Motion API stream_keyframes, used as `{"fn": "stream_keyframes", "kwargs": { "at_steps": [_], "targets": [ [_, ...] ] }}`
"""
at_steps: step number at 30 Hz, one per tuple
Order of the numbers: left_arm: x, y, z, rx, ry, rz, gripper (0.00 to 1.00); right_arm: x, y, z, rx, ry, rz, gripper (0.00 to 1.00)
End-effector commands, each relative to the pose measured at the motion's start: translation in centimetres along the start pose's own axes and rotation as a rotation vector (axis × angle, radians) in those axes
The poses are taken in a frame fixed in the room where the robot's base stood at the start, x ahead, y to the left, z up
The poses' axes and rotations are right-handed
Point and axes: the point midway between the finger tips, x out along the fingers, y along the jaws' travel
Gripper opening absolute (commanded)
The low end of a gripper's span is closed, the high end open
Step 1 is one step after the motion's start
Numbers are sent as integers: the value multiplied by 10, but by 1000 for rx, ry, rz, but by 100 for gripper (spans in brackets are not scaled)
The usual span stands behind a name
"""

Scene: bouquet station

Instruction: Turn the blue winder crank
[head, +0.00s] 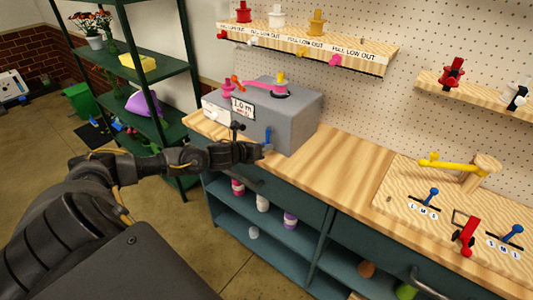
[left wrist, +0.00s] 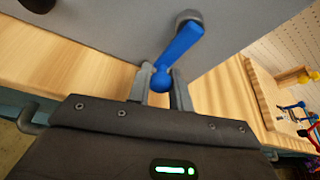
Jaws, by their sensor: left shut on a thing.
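The blue winder crank (left wrist: 180,52) is on the side of a grey box (head: 290,125) on the wooden counter. In the left wrist view its arm slants down from a round grey hub to a blue knob. My left gripper (left wrist: 160,88) is shut on that knob, with one finger on each side. In the head view the left gripper (head: 262,151) is at the box's front face, and the blue crank (head: 268,136) shows just above it, small. My right gripper is in neither view.
The grey box carries a pink lever (head: 262,85) and a white label. To the right, a wooden board (head: 410,215) holds a yellow lever, a red part and blue switches. A shelf of spools (head: 300,38) hangs above. The counter (head: 340,160) between box and board is clear.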

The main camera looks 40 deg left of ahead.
Motion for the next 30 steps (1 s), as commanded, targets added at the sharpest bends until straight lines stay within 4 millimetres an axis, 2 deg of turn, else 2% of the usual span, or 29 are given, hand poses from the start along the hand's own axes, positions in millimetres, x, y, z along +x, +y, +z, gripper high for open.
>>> {"fn": "stream_keyframes", "kwargs": {
  "at_steps": [1,12,21,30],
  "targets": [
    [2,3,-5,41,1,15,0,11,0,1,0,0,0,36],
    [-1,14,2,284,0,115,0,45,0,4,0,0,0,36],
    [-3,18,7,376,1,154,0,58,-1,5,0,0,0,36],
    [-4,18,8,395,2,163,0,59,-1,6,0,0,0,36]
  ]
}}
